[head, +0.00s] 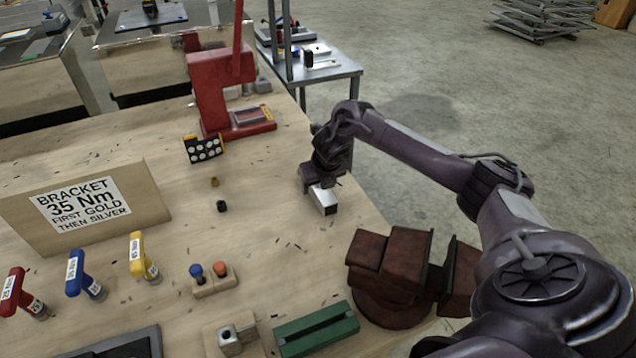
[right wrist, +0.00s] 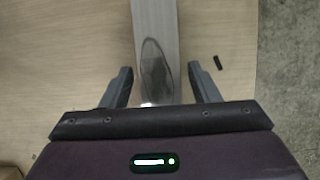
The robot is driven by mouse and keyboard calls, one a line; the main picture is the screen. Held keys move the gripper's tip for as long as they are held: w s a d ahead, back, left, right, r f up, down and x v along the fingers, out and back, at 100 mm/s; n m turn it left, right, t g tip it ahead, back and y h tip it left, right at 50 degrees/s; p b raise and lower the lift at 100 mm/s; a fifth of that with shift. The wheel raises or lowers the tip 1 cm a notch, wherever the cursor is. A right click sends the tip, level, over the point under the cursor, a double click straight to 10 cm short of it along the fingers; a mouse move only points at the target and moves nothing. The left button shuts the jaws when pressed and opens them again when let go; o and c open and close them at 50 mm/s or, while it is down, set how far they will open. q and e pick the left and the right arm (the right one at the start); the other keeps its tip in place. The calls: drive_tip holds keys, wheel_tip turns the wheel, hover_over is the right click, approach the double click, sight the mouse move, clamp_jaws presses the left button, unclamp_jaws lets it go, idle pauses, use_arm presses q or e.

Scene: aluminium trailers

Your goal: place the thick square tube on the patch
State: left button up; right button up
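The thick square tube (head: 324,201) is a short silver piece with a dark open end, lying near the right edge of the wooden bench. In the right wrist view the tube (right wrist: 155,22) runs down from the top edge between the fingers, with a dark oval mark on it. My right gripper (head: 316,183) is right at the tube's far end. In the right wrist view my right gripper (right wrist: 161,88) is open, with a gap on each side of the tube. I cannot pick out the patch for certain. My left gripper is not in view.
A brown vise (head: 393,265) stands at the bench's right edge, near the tube. A green block (head: 316,330), a holder with blue and orange pieces (head: 214,285), T-handled tools (head: 82,276), a sign board (head: 85,206) and a red press (head: 215,90) stand on the bench.

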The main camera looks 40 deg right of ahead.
drive_tip(key=shift+s+r, duration=0.15)
drive_tip(key=shift+r, duration=0.4)
drive_tip(key=v, duration=0.5)
drive_tip(key=p+v, duration=0.1)
drive_tip(key=v, duration=0.5)
drive_tip(key=shift+s+p, duration=0.2)
drive_tip(key=shift+p, duration=0.1)
drive_tip(key=shift+a, duration=0.1)
